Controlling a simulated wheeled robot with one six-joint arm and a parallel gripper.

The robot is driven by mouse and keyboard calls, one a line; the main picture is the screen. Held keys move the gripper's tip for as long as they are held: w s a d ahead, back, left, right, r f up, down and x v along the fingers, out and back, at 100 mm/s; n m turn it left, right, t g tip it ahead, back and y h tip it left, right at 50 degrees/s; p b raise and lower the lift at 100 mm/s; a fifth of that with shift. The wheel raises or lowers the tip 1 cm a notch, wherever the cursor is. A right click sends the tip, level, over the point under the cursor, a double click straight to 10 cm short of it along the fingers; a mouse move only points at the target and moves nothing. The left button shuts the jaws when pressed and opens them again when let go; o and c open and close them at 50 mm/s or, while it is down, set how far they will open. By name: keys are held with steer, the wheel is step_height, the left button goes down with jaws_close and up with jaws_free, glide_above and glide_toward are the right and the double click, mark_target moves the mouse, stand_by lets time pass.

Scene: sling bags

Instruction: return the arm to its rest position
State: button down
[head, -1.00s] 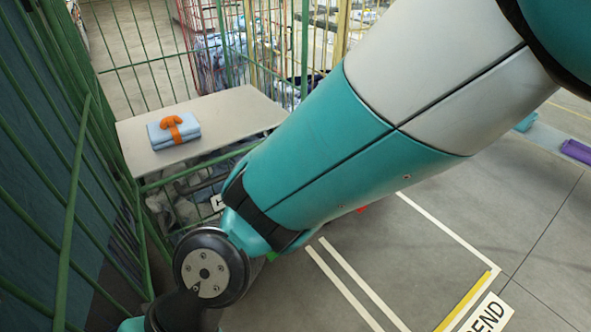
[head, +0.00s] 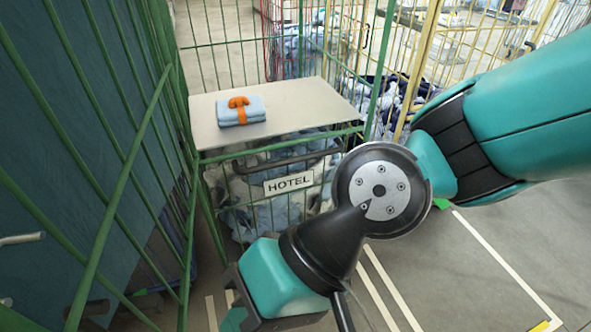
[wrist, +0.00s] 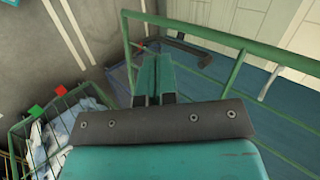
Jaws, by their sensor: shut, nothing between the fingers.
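My gripper (wrist: 158,65) shows in the wrist view with its two teal fingers together and nothing between them. It is over the floor beside green cage bars. In the head view my teal and grey arm comes in from the right, and its wrist end hangs at the lower middle, in front of the green cart. My fingers cannot be made out clearly there. A folded light blue bundle (head: 251,117) with an orange strap and handle (head: 239,104) on top lies on a pale board (head: 300,99), well apart from my arm.
The green cart bears a HOTEL sign (head: 288,182) and holds pale blue cloth. Green bars (head: 84,130) stand close on the left. Yellow and red cages with cloth stand behind. Open floor with white lines (head: 500,255) lies at the right.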

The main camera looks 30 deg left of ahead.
steer(key=w+d+r+m+t+b, duration=0.2)
steer(key=w+d+t+b, duration=0.25)
steer(key=w+d, duration=0.85)
steer(key=d+f+m+t+h, duration=0.1)
steer(key=d+m+t, duration=0.1)
steer(key=d, duration=1.1)
steer(key=shift+s+f+t+b, duration=0.35)
steer(key=shift+s+t, duration=0.1)
steer(key=shift+t, duration=0.2)
steer(key=shift+d, duration=0.15)
